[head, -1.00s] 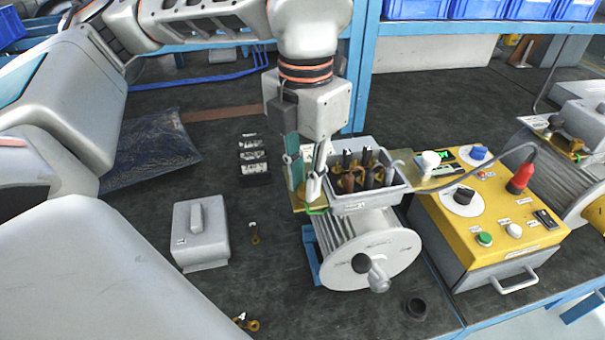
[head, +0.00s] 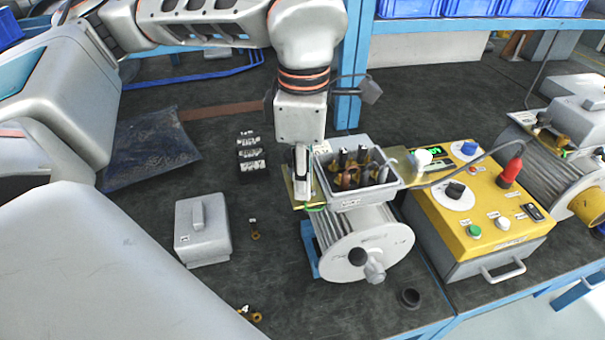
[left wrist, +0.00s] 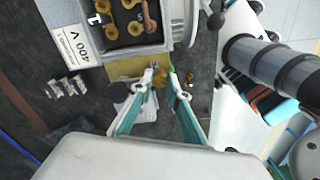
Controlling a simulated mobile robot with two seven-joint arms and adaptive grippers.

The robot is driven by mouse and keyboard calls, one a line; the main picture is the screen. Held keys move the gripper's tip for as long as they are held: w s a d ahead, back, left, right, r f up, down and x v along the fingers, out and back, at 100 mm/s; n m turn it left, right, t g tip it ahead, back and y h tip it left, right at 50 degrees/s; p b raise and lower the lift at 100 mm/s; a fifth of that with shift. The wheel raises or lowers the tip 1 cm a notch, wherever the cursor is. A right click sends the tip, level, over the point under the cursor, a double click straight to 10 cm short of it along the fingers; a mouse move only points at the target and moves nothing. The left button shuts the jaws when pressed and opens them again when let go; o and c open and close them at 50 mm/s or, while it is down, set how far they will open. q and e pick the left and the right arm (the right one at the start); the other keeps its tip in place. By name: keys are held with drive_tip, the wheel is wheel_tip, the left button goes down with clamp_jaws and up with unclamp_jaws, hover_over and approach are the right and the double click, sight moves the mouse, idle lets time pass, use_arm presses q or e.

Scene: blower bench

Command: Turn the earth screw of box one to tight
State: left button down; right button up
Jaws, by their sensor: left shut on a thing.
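Box one (head: 345,200) is an open grey terminal box on a finned motor (head: 345,235), with brass terminals and dark leads inside. In the left wrist view its wall (left wrist: 130,52) carries a 400 V label. A brass plate (left wrist: 125,68) juts from its side. My left gripper (head: 303,197) points down over this plate, left of the box. In the left wrist view my left gripper (left wrist: 163,82) has its fingertips closed around the small brass earth screw (left wrist: 158,76), which they partly hide. A green wire (head: 315,208) shows beside it. My right gripper is out of view.
A yellow test unit (head: 480,215) with knobs and a red plug stands right of the motor. A grey box cover (head: 203,235) and small brass parts (head: 254,232) lie on the dark bench to the left. Another motor (head: 545,160) stands at far right.

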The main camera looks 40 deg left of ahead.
use_arm(q)
drive_tip(key=shift+m+p, duration=0.4)
drive_tip(key=shift+m, duration=1.9)
drive_tip(key=c, duration=1.9)
unclamp_jaws()
drive_tip(key=shift+r, duration=0.1)
wheel_tip(320, 180, up, 12)
drive_tip(key=shift+f, duration=0.1)
